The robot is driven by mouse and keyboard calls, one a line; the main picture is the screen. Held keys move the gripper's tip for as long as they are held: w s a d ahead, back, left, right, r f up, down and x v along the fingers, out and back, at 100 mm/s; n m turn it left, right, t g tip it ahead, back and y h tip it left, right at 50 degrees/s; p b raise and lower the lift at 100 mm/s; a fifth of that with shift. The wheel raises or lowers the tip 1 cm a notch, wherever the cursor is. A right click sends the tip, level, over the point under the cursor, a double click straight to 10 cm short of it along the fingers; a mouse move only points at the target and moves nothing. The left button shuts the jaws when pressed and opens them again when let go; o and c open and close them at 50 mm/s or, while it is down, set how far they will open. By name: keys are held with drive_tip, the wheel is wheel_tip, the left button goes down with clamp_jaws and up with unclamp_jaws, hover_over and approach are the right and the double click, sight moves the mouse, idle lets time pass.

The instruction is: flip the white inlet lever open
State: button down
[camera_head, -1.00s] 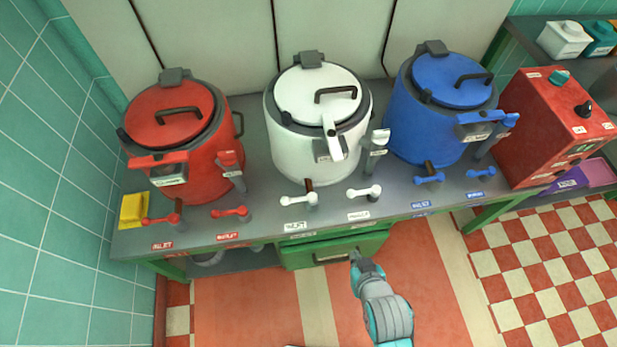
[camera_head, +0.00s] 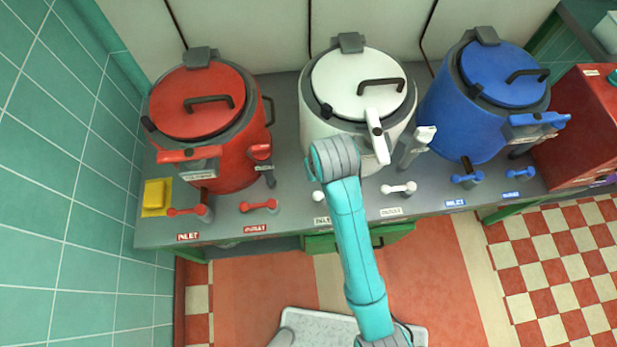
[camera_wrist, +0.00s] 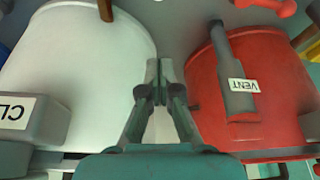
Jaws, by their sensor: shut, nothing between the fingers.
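The white kettle (camera_head: 340,115) stands in the middle of the counter and fills the left of the wrist view (camera_wrist: 75,75). I cannot make out the lever in the wrist view. My gripper (camera_wrist: 158,85) is shut and empty, its fingertips between the white kettle and the red kettle (camera_wrist: 245,70). In the head view my wrist hides it.
The white outlet lever (camera_head: 398,188) is to the right of my arm. The red kettle's levers (camera_head: 190,211) stand to the left. The blue kettle (camera_head: 475,110) stands to the right. A yellow block (camera_head: 156,197) lies at the counter's left end.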

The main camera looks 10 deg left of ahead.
drive_tip(key=shift+w+a+r, duration=0.1)
drive_tip(key=shift+a+r, duration=0.05)
drive_tip(key=shift+a, duration=0.05)
wheel_tip(320, 180, down, 10)
drive_tip(key=shift+s+d, duration=0.15)
drive_tip(key=shift+s, duration=0.1)
idle(0.8)
idle(0.5)
